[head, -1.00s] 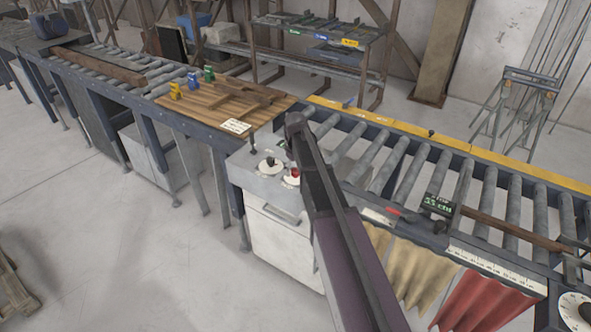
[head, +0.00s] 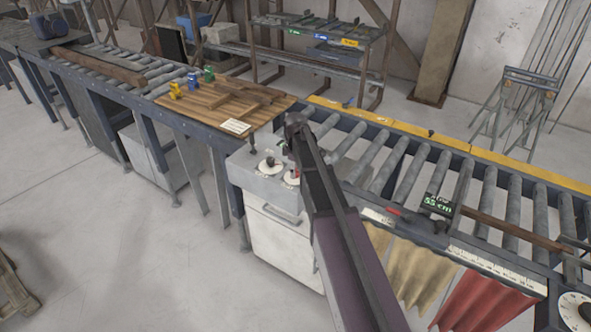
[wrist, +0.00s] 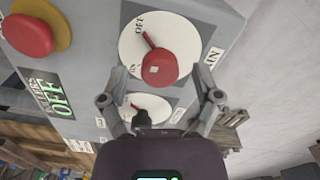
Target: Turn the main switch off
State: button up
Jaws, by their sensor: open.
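The main switch, a red knob (wrist: 152,68) with a pointer on a white dial (wrist: 178,30), fills the middle of the wrist view. Its pointer slants up, with the tip close to the OFF mark; the ON mark is at the dial's left. My gripper (wrist: 160,98) is open, its fingers apart on either side just below the red knob, holding nothing. In the head view my gripper (head: 296,122) is over the control cabinet (head: 258,184), and my arm partly hides the red knob's dial (head: 291,178).
A second white dial (wrist: 168,104) with a dark knob lies between the fingers; it also shows in the head view (head: 270,166). Roller conveyors (head: 400,175) flank the cabinet.

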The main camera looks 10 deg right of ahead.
jog(key=n, duration=0.5)
jog(key=shift+r, duration=0.25)
notch_tip(320, 180, up, 14)
jog(key=f+p, duration=0.1)
jog(key=p, duration=1.3)
jog(key=s+a+f+m+b, duration=0.1)
jog(key=s+f+m+b, duration=0.7)
jog(key=s, duration=0.4)
jog(key=s+a+f+m+b, duration=0.2)
jog(key=s+f+m+b, duration=0.7)
jog(key=s, duration=0.3)
jog(key=shift+s+f+b, duration=0.35)
jog(key=shift+f+b, duration=0.15)
jog(key=shift+b, duration=0.3)
jog(key=shift+a, duration=0.1)
dwell(0.7)
